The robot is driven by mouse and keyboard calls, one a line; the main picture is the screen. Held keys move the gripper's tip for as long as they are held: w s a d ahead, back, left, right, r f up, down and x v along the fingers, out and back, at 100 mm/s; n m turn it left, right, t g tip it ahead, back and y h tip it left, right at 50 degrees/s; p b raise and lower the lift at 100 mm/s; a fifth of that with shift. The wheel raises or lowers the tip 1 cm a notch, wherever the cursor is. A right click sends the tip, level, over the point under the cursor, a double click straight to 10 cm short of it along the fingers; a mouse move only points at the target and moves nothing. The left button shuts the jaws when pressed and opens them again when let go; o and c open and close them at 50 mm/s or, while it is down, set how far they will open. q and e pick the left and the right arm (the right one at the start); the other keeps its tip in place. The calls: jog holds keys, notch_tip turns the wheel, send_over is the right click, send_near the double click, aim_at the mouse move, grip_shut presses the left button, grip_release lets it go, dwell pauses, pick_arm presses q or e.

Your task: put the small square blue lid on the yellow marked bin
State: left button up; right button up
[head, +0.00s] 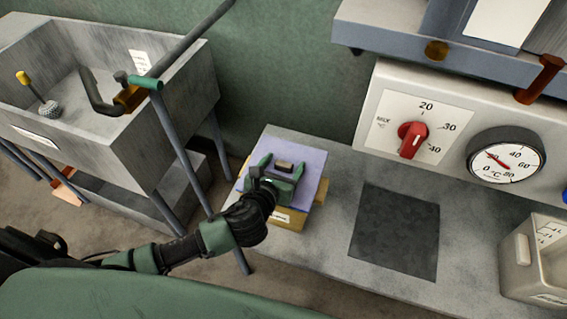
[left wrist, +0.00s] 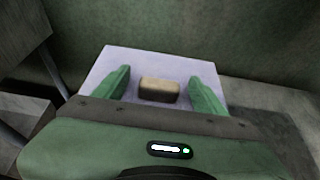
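The square blue lid (head: 311,161), pale lavender-blue with a small brown handle (head: 284,165), lies on top of the yellow bin (head: 294,222). The bin stands on the left end of the grey counter and has a white label on its front. My left gripper (head: 275,174) is over the lid with its green fingers apart, one on each side of the handle. In the left wrist view the lid (left wrist: 155,66) lies beneath the fingers, and gaps show between them and the handle (left wrist: 159,89). How the lid's near edge sits is hidden by my gripper. My right gripper is out of view.
The counter (head: 335,245) has a dark square panel (head: 396,232) right of the bin. Behind it are a red knob (head: 413,139) and a round gauge (head: 505,155). A pale container (head: 535,262) stands far right. A grey sink (head: 110,130) is at left.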

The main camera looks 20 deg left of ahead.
pick_arm(q)
jog(key=shift+s, duration=0.1)
jog(key=v, duration=0.7)
jog(key=shift+s+r, duration=0.2)
jog(key=shift+s, duration=0.1)
